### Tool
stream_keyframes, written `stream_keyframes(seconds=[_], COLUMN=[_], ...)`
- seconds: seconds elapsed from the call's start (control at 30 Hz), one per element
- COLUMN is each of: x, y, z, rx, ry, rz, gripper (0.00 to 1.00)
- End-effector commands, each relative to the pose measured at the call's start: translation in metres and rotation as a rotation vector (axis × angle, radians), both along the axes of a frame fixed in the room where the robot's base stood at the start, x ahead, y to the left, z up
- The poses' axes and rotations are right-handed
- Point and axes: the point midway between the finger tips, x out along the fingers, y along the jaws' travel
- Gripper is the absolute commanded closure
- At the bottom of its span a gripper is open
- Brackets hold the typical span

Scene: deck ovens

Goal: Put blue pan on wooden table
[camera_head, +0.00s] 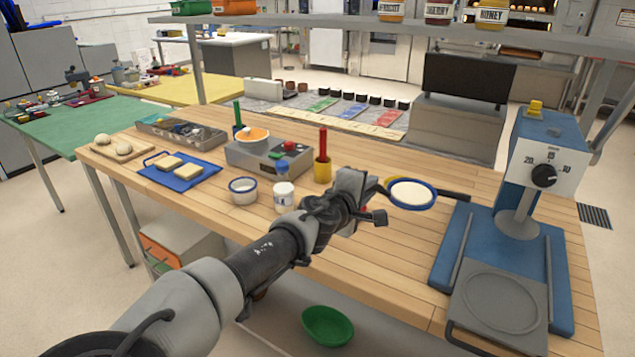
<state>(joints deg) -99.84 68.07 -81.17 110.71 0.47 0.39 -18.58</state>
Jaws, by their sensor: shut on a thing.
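The blue pan (412,207) is round, with a blue rim, a pale inside and a dark handle to the right. It shows right of the middle, at the end of my gripper (382,204). My gripper is shut on the pan at its left rim side; the exact contact is small and partly hidden. The pan appears over the wooden table (375,262), and I cannot tell whether its underside touches the top. A yellow edge (392,181) shows just behind the pan.
A blue press with a dial (543,176) stands at the right. A red-and-yellow cylinder (322,170), a white jar (284,197), a grey scale (262,155) and a blue tray with bread (207,172) stand to the left. Bare tabletop lies in front of the pan. A shelf (330,22) crosses above.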

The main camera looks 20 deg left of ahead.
Motion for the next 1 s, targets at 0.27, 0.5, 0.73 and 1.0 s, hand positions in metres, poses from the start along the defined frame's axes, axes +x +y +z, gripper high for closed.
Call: stream_keyframes(seconds=[0.27,0.5,0.73,1.0], x=[0.0,0.0,0.0,0.0], y=[0.0,-0.001,-0.001,0.0], z=[-0.05,-0.071,-0.092,-0.095], rx=[-0.004,-0.003,-0.001,-0.001], ry=[0.0,0.0,-0.001,0.0], rz=[0.0,0.0,-0.001,-0.001], gripper=[1.0,1.0,1.0,1.0])
